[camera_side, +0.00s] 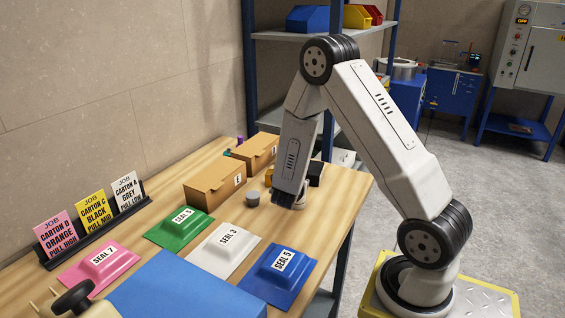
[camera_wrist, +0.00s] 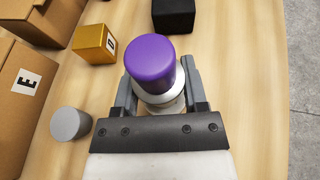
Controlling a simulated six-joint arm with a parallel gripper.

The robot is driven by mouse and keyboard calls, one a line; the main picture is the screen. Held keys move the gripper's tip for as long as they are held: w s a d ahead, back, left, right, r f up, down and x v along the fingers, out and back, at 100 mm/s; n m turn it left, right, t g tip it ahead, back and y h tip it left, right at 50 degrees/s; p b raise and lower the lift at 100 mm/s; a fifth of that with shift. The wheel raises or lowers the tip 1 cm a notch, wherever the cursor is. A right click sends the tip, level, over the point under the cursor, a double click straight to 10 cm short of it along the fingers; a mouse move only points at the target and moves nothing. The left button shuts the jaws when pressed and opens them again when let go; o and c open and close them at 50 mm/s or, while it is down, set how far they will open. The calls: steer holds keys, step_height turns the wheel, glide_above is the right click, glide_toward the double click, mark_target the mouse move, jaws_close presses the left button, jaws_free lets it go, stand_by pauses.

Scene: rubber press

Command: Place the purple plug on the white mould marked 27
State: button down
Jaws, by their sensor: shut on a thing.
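In the wrist view the purple plug (camera_wrist: 150,60) stands between the fingers of my gripper (camera_wrist: 160,90), which is shut on it. A white round part shows below the purple; I cannot tell if it belongs to the plug or is under it. In the side view my gripper (camera_side: 288,200) is low over the table's far right part, and the plug is hidden. The white mould (camera_side: 221,250) lies mid-table, nearer the camera, between a green and a blue mould.
A grey plug (camera_wrist: 70,124) stands left of my gripper. An orange box (camera_wrist: 94,43), a black block (camera_wrist: 173,16) and brown cartons (camera_side: 215,182) are close by. Pink (camera_side: 98,268), green (camera_side: 180,228) and blue (camera_side: 277,275) moulds flank the white one. A card rack (camera_side: 95,235) stands along the wall.

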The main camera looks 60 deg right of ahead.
steer(key=shift+f, duration=0.1)
steer(key=shift+c, duration=0.6)
jaws_free()
steer(key=shift+a+r, duration=0.25)
steer(key=shift+a, duration=0.05)
steer(key=v, duration=1.1)
steer(key=shift+s, duration=0.15)
steer(key=shift+a, duration=0.15)
